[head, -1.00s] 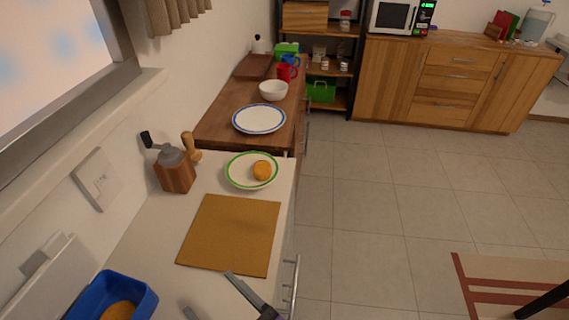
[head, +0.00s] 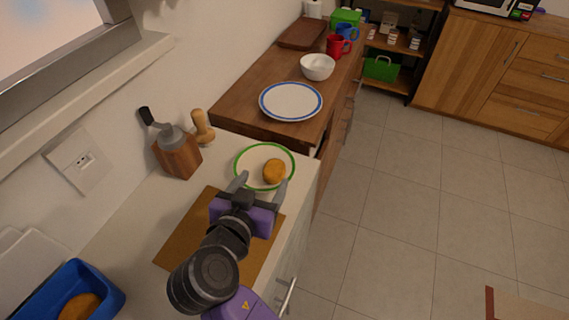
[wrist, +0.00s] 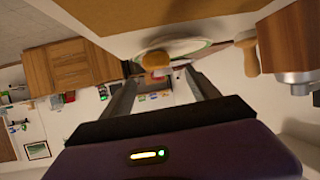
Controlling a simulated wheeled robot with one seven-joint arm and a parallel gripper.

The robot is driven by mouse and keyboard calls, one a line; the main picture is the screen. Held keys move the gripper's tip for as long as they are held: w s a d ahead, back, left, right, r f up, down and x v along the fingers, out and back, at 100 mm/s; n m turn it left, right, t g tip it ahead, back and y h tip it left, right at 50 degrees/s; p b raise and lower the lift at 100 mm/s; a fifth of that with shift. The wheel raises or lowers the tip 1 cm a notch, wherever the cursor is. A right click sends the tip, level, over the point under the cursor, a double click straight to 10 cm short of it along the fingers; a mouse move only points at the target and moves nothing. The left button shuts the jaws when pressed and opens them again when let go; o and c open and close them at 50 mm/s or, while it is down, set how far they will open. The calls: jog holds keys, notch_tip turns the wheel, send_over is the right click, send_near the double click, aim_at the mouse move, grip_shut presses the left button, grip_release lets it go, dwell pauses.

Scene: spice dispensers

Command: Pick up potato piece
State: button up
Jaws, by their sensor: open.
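An orange-brown potato piece (head: 274,171) lies on a white plate with a green rim (head: 251,157), right of the plate's middle. In the wrist view the potato piece (wrist: 158,63) shows just beyond the fingertips, with the plate (wrist: 172,46) behind it. My gripper (head: 262,183) is open and empty. Its fingers point at the plate from the near side, above the cutting board's far edge. The fingertips are close to the potato piece; whether they touch the plate I cannot tell.
A brown cutting board (head: 180,240) lies under my arm. A blue container (head: 102,282) holds another orange-brown piece. A blue-rimmed plate (head: 291,101) and white bowl (head: 318,67) are farther back.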

aim_at(274, 167)
jog(key=shift+d+p+x, duration=0.2)
jog(key=shift+p+x, duration=0.4)
jog(key=shift+x, duration=3.3)
jog(key=shift+s+f, duration=0.1)
jog(key=c, duration=1.5)
notch_tip(274, 167, up, 20)
jog(key=shift+r, duration=0.1)
